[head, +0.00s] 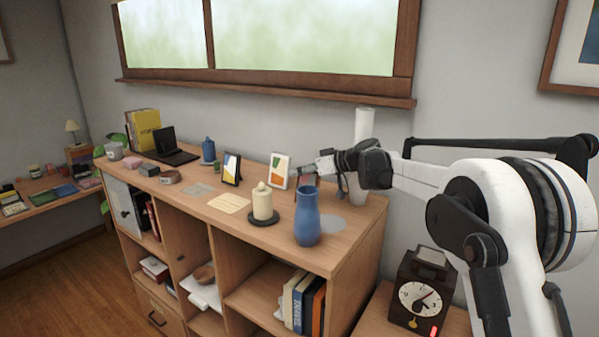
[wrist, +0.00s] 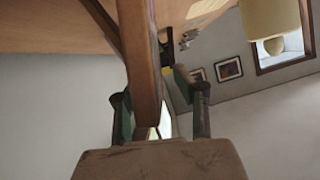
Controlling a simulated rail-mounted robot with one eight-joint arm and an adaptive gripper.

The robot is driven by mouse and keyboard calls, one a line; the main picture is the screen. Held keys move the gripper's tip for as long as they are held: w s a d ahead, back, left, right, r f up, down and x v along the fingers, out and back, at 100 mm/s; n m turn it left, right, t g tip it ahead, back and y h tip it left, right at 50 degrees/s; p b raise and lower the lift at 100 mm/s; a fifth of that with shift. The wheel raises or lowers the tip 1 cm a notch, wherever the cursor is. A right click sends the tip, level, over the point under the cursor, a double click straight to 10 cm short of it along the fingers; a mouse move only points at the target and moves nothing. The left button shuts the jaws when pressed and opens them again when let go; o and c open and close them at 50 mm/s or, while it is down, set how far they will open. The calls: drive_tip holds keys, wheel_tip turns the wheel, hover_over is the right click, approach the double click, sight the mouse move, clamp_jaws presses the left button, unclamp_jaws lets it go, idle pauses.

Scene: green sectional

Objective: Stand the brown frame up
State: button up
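The brown frame (wrist: 138,50) shows large in the wrist view as a wooden bar seen nearly edge-on, with a second brown bar at its upper left. It runs down between the two fingers of my gripper (wrist: 155,92). The fingers are apart. The left finger is close beside the bar, and a gap shows between the bar and the right finger. In the head view my gripper (head: 308,171) is low over the cabinet's right part, behind the blue vase. There the frame is mostly hidden, and I cannot tell its tilt.
On the cabinet top (head: 205,202), the blue vase (head: 307,217) and a cream candle (head: 262,203) stand in front of my gripper. A white frame (head: 279,171) and a black frame (head: 231,168) stand to its left. A tall white vase (head: 361,150) stands close behind it.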

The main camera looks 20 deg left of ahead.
drive_tip(key=shift+r, duration=0.2)
drive_tip(key=b+v, duration=0.1)
drive_tip(key=v, duration=1.1)
drive_tip(key=shift+b, duration=0.35)
